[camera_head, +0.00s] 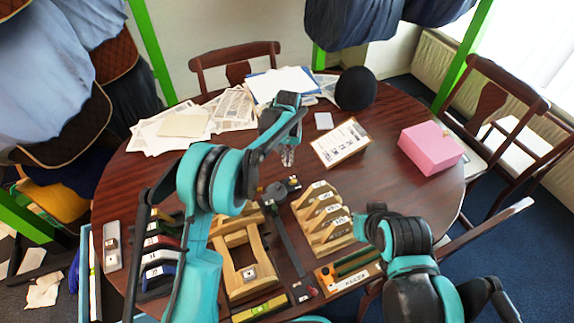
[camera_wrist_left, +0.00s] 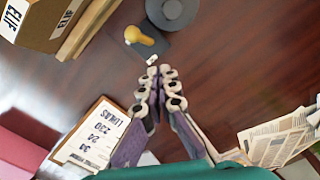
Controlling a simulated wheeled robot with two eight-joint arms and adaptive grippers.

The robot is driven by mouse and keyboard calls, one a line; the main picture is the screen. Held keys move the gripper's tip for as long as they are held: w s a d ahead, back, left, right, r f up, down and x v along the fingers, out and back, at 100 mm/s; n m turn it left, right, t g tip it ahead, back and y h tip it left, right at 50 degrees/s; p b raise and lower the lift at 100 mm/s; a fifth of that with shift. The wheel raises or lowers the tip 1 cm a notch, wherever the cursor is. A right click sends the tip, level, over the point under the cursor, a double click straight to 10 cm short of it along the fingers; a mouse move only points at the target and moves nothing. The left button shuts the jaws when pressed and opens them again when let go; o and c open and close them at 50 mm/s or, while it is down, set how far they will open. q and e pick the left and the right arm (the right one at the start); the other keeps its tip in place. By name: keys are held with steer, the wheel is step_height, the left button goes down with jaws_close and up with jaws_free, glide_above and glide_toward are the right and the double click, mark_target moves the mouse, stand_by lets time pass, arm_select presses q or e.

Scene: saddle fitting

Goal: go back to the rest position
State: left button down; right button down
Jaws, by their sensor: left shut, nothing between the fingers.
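My left gripper (camera_head: 288,158) is over the middle of the dark round table (camera_head: 380,190), with its fingers pointing down. In the left wrist view its two fingers (camera_wrist_left: 160,76) are together at the tips with nothing between them. It is apart from the objects around it. A clipboard (camera_head: 340,142) with a written sheet lies to its right; it also shows in the left wrist view (camera_wrist_left: 95,135).
A wooden frame (camera_head: 229,276), a slotted rack (camera_head: 325,213) and a dark tool with a yellow knob (camera_wrist_left: 140,37) are near the front. A pink box (camera_head: 430,148) stands right. Papers (camera_head: 183,124) and a black rounded object (camera_head: 355,88) are at the back.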

arm_select(q)
step_height(320, 180, up, 2)
steer(key=shift+r+p, duration=0.1)
steer(key=shift+p, duration=0.35)
steer(key=s+a+r+t, duration=0.3)
steer(key=s+a+r, duration=0.85)
steer(key=r, duration=0.35)
steer(key=s+a+f+t, duration=0.1)
steer(key=s+a+t, duration=0.1)
steer(key=s, duration=0.7)
steer(key=s+a+f+n+t, duration=0.1)
steer(key=s+a, duration=0.4)
steer(key=s, duration=0.5)
steer(key=shift+s+a+t+b, duration=0.25)
steer(key=shift+t+b, duration=0.05)
steer(key=shift+t, duration=0.3)
